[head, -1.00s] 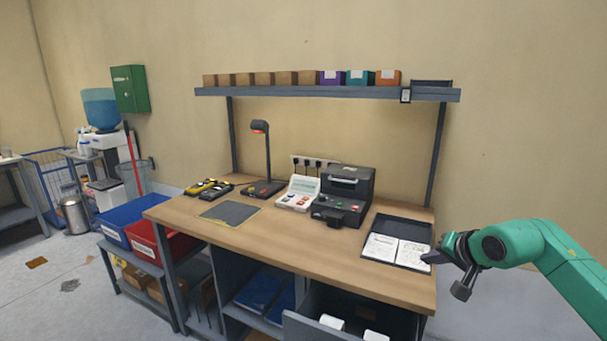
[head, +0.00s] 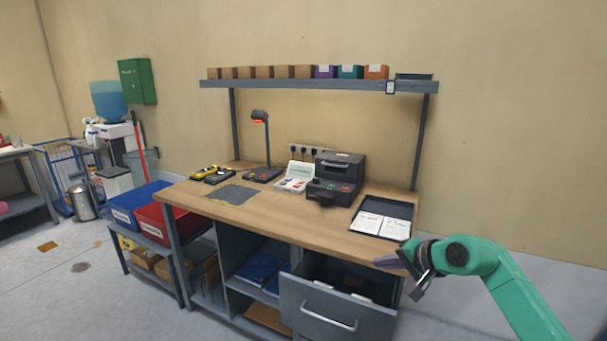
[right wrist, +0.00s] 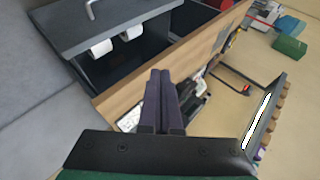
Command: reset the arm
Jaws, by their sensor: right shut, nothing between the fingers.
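My right arm is green and comes in from the lower right of the head view. Its gripper (head: 388,262) is shut and empty, in front of the workbench's right front corner. The right wrist view shows its two dark fingers (right wrist: 161,100) pressed together, with the workbench (right wrist: 195,45) beyond them. My left gripper is in neither view.
The workbench (head: 275,217) carries a black tray with papers (head: 381,219), a dark machine (head: 335,178) and a lamp (head: 259,145). An open drawer (head: 335,311) juts out below. A shelf (head: 320,85) holds several boxes. Blue (head: 125,205) and red (head: 150,225) bins stand left.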

